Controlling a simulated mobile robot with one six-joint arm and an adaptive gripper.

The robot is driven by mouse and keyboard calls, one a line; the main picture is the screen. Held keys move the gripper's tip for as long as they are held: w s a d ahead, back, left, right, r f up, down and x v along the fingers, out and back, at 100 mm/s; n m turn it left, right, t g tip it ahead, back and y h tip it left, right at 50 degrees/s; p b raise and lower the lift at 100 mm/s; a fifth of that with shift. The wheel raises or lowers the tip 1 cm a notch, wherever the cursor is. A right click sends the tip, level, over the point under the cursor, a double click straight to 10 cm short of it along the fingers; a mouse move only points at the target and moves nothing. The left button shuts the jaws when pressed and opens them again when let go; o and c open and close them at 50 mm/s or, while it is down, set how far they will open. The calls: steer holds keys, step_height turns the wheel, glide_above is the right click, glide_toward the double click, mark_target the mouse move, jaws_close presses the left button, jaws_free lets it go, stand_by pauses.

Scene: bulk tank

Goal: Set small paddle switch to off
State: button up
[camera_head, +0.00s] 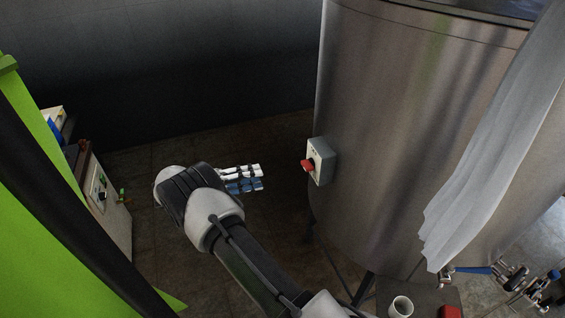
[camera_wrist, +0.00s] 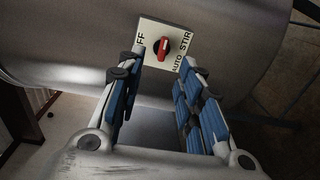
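The paddle switch is a small red knob (camera_head: 307,165) on a grey box (camera_head: 323,158) mounted on the side of the steel tank. In the wrist view the red knob (camera_wrist: 163,48) sits on a white plate (camera_wrist: 160,30) with the letters FF at left and AUTO and STIR at right. Its long side runs roughly up and down in the picture; I cannot tell surely which label it points to. My gripper (camera_head: 262,178) is open and empty, left of the knob with a gap. In the wrist view its fingertips (camera_wrist: 164,70) frame the knob without visible contact.
The large steel tank (camera_head: 410,110) fills the right side. A grey hanging sheet (camera_head: 495,150) covers part of it. A cabinet with a dark dial (camera_head: 101,194) stands at left, behind a green surface (camera_head: 40,200). A white cup (camera_head: 401,306) is at the bottom.

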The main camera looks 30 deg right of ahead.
mark_target(307, 165)
steer(key=shift+h, duration=0.5)
steer(key=shift+w+f+p+x, duration=0.1)
steer(key=shift+f+p+x, duration=0.1)
steer(key=shift+x, duration=2.55)
steer(key=shift+w+f+p+x, duration=0.1)
steer(key=shift+f+x, duration=0.1)
steer(key=shift+x, duration=2.5)
steer(key=shift+w+f+p+x, duration=0.1)
steer(key=shift+f+p+x, duration=0.05)
steer(key=shift+x, duration=2.6)
